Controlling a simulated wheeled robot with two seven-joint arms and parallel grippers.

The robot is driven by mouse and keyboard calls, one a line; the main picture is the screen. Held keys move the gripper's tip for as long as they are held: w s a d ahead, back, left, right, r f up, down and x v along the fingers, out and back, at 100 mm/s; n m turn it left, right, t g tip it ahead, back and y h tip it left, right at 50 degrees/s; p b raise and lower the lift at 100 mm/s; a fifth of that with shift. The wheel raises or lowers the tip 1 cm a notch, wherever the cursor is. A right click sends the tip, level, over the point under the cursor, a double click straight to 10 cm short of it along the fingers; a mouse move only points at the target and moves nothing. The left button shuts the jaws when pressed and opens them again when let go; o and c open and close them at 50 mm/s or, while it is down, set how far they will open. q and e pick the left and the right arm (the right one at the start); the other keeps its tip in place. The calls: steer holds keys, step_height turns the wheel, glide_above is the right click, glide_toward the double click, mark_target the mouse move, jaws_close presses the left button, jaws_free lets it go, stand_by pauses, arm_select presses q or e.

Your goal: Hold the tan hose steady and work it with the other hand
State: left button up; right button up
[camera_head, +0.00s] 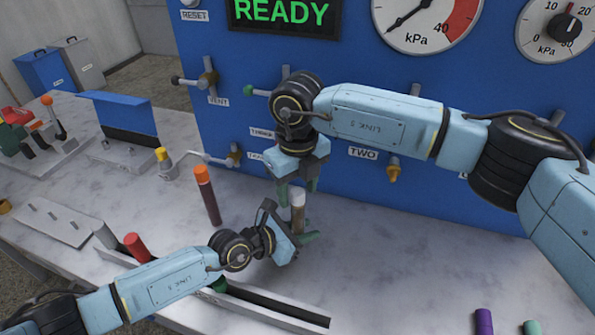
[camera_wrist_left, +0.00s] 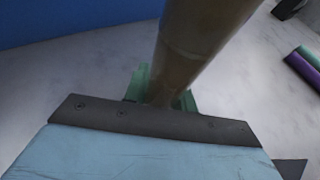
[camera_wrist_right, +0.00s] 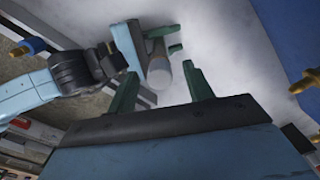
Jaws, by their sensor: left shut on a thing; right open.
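The tan hose (camera_head: 298,208) stands roughly upright above the pale bench, with a whitish top end. My left gripper (camera_head: 306,240) is shut on it from the left; in the left wrist view the hose (camera_wrist_left: 195,45) rises between the green fingers. My right gripper (camera_head: 298,187) points down just above the hose's top end, open and empty. In the right wrist view the hose's end (camera_wrist_right: 159,75) shows between and beyond the open fingers (camera_wrist_right: 162,90). The hose's lower part is hidden by the left gripper in the head view.
A blue panel (camera_head: 330,165) with valves, gauges and a nozzle labelled TWO (camera_head: 394,170) stands behind.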

mark_target(297, 191)
steer(key=shift+f, duration=0.3)
steer(key=c, duration=1)
steer(key=shift+c, duration=0.2)
steer(key=shift+r, duration=0.8)
steer(key=shift+r, duration=2.15)
steer(key=shift+r, duration=0.1)
steer(key=shift+r, duration=1.4)
